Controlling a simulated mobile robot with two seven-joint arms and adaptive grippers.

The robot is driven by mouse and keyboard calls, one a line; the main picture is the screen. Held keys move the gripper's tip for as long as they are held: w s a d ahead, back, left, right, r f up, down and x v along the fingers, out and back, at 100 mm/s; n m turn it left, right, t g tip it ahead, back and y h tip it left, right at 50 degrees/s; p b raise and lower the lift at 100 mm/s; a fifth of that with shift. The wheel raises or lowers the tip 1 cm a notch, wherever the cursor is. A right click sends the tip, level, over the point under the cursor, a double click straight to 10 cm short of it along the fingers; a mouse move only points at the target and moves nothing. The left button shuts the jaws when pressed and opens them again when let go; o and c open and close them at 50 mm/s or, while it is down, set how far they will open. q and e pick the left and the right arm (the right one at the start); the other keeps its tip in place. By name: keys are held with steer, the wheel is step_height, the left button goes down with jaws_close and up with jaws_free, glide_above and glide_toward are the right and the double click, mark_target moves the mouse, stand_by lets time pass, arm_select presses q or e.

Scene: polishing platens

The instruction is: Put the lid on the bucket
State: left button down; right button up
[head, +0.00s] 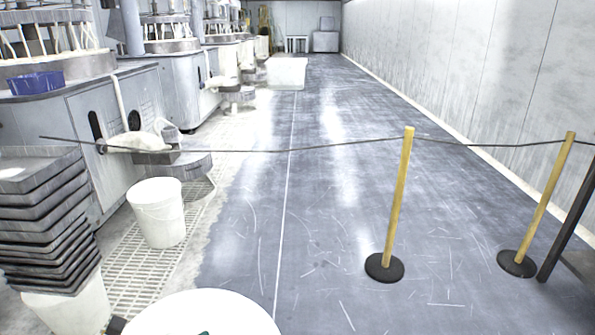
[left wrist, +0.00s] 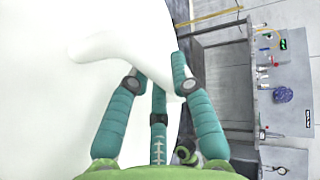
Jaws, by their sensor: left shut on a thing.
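A white bucket (head: 157,217) stands upright on the grated floor strip, left of centre in the head view. A large white round lid (head: 200,312) fills the bottom edge of the head view, nearer to me than the bucket and apart from it in the picture. The lid also fills the left of the left wrist view (left wrist: 60,120). My left gripper (left wrist: 155,76), with teal fingers, is shut on a raised white part of the lid. In the head view only a small teal bit of it shows at the bottom edge. My right gripper is in neither view.
A stack of dark trays (head: 45,225) stands at the left on another white bucket (head: 70,308). Machines (head: 130,95) line the left side. A rope (head: 290,150) crosses the floor, held by yellow posts (head: 398,200). The middle floor is clear.

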arm_select(q)
steer(key=r+n+t+y+p, duration=0.1)
steer(key=y+p, duration=0.1)
steer(key=r+n+t+y+p, duration=0.1)
steer(key=r+n+p, duration=0.1)
steer(key=p, duration=0.1)
steer(key=shift+w+r+n+y, duration=0.1)
steer(key=shift+w+n+y, duration=0.2)
steer(key=shift+w+y, duration=0.1)
step_height(320, 180, up, 4)
steer(key=n+y+p, duration=0.2)
steer(key=y+p, duration=0.1)
steer(key=shift+t+p, duration=0.3)
steer(key=s+r+n+g+y+p, duration=0.1)
steer(key=r+n+y+p, duration=0.2)
steer(key=r, duration=0.5)
steer(key=s+r+n+y+p, duration=0.2)
steer(key=r+n+y+p, duration=0.2)
steer(key=r, duration=0.4)
steer(key=shift+s+a+r+g+y+p, duration=0.35)
steer(key=shift+y+p, duration=0.25)
steer(key=shift+p, duration=0.65)
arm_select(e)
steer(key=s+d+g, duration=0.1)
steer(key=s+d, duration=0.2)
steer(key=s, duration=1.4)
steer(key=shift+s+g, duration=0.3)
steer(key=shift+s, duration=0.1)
